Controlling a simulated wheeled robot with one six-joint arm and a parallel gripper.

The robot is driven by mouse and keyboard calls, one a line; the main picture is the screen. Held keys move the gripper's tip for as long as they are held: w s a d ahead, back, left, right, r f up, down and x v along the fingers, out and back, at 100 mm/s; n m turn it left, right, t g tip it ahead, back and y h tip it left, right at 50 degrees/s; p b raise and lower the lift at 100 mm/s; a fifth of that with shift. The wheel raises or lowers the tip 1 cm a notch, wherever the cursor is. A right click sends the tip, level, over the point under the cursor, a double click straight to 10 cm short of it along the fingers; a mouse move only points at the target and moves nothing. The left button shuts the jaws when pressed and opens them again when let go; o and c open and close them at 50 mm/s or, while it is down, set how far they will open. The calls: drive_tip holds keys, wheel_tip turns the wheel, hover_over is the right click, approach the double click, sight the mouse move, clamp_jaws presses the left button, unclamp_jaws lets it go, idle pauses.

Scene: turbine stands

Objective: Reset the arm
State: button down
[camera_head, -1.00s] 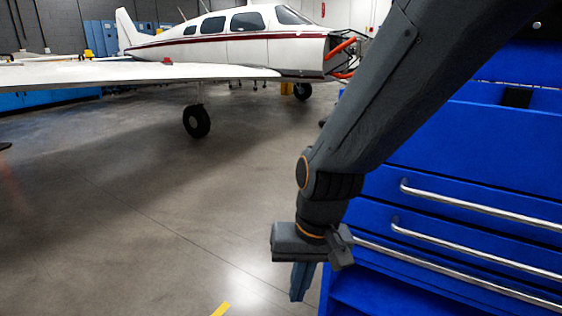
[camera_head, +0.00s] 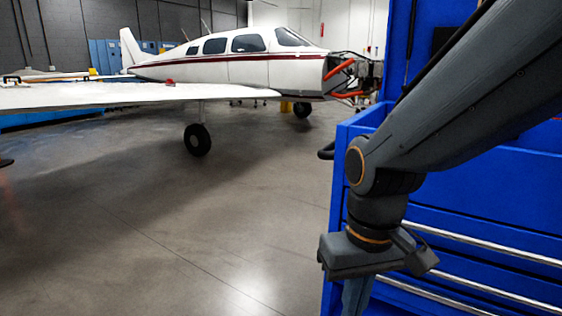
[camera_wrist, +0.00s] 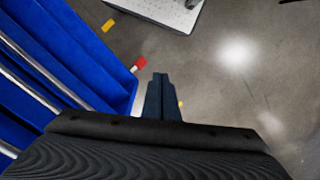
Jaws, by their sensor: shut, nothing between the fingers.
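My gripper (camera_head: 355,298) hangs pointing down at the lower right of the head view, in front of a blue tool cabinet (camera_head: 345,160). Its fingertips are cut off by the bottom edge there. In the wrist view my gripper (camera_wrist: 159,80) shows its fingers shut together with nothing between them, above the grey floor. The cabinet's drawers (camera_wrist: 60,60) are at the left of the wrist view, beside the fingers.
Silver drawer handles (camera_head: 480,243) stick out from the cabinet. A white airplane (camera_head: 230,68) stands behind, its wing (camera_head: 120,95) reaching left and its wheel (camera_head: 197,139) on open floor. A pale plate (camera_wrist: 165,10) and a small red object (camera_wrist: 139,63) show in the wrist view.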

drive_tip(key=d+r+m+p, duration=0.2)
drive_tip(key=d+r+p, duration=0.5)
drive_tip(key=p, duration=0.7)
drive_tip(key=shift+s+d+r+h, duration=0.3)
drive_tip(key=shift+d+r, duration=0.1)
drive_tip(key=shift+r, duration=0.3)
drive_tip(key=shift+d+m, duration=0.1)
drive_tip(key=shift+m, duration=0.2)
